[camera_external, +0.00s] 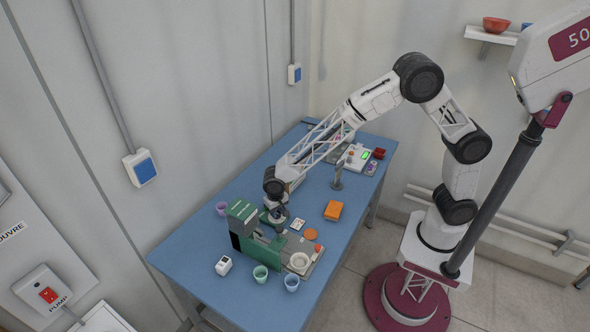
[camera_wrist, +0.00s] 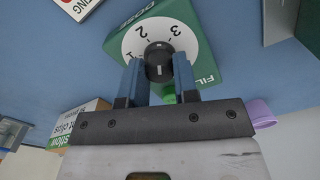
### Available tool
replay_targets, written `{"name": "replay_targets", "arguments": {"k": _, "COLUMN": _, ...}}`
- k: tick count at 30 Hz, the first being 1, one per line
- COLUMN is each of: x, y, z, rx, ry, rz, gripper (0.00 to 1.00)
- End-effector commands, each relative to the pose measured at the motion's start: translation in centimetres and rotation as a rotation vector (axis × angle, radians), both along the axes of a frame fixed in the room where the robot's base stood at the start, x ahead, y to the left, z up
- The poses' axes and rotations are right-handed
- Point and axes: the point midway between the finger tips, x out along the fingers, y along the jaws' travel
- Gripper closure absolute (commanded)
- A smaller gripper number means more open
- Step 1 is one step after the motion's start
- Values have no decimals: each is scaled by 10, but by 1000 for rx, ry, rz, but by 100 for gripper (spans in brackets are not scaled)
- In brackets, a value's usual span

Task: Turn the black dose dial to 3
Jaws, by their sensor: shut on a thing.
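The black dose dial (camera_wrist: 158,60) sits on a round white face (camera_wrist: 160,30) with the numerals 1, 2 and 3, on a green housing (camera_wrist: 202,32). The numerals run from 1 at the left to 3 at the upper right. A pale mark shows on the knob, but I cannot tell exactly which numeral it points at. My gripper (camera_wrist: 160,77) is shut on the dial, one finger on each side. In the external view my gripper (camera_external: 276,214) is beside the green machine (camera_external: 242,217); the dial is hidden there.
A white cube-shaped timer (camera_external: 224,265), a green cup (camera_external: 260,274) and a blue cup (camera_external: 292,282) stand near the machine. A purple cup (camera_external: 222,208) is behind it.

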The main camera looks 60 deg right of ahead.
Motion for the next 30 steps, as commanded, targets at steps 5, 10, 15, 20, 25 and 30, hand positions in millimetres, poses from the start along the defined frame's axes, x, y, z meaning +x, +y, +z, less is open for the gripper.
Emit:
{"name": "replay_targets", "arguments": {"k": 5, "x": 0, "y": 0, "z": 0, "rx": -1, "ry": 1, "rz": -160, "gripper": 96}}
{"name": "replay_targets", "arguments": {"k": 10, "x": 0, "y": 0, "z": 0, "rx": 0, "ry": 1, "rz": -294, "gripper": 96}}
{"name": "replay_targets", "arguments": {"k": 15, "x": -1, "y": 0, "z": 0, "rx": 0, "ry": 1, "rz": -389, "gripper": 96}}
{"name": "replay_targets", "arguments": {"k": 20, "x": -1, "y": 0, "z": 0, "rx": 0, "ry": 1, "rz": -440, "gripper": 96}}
{"name": "replay_targets", "arguments": {"k": 25, "x": -1, "y": 0, "z": 0, "rx": 0, "ry": 1, "rz": -459, "gripper": 96}}
{"name": "replay_targets", "arguments": {"k": 30, "x": -1, "y": 0, "z": 0, "rx": 0, "ry": 1, "rz": -460, "gripper": 96}}
